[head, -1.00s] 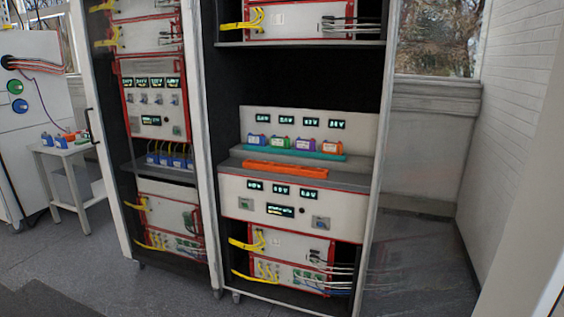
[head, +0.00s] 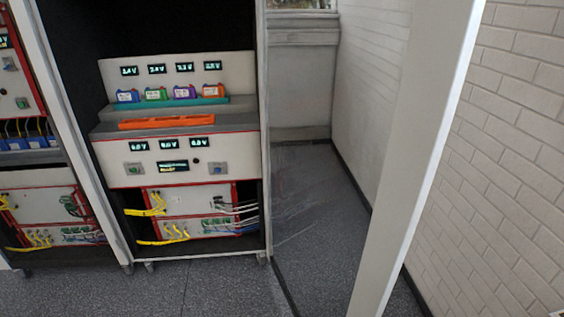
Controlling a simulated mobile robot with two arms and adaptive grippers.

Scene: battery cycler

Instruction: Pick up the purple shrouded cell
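The purple shrouded cell (head: 184,92) stands in a row of small cells on a shelf in the rack, under a lit display. To its left are a green cell (head: 156,94) and a blue cell (head: 128,96). To its right is an orange cell (head: 211,91). The cells stand at a teal strip (head: 172,103). Neither of my grippers is in view.
An orange tray (head: 172,122) lies on the ledge before the cells. Below are a panel (head: 177,159) with displays and units with yellow and white cables. An open door (head: 415,150) stands right of the rack. The grey floor (head: 190,290) in front is clear.

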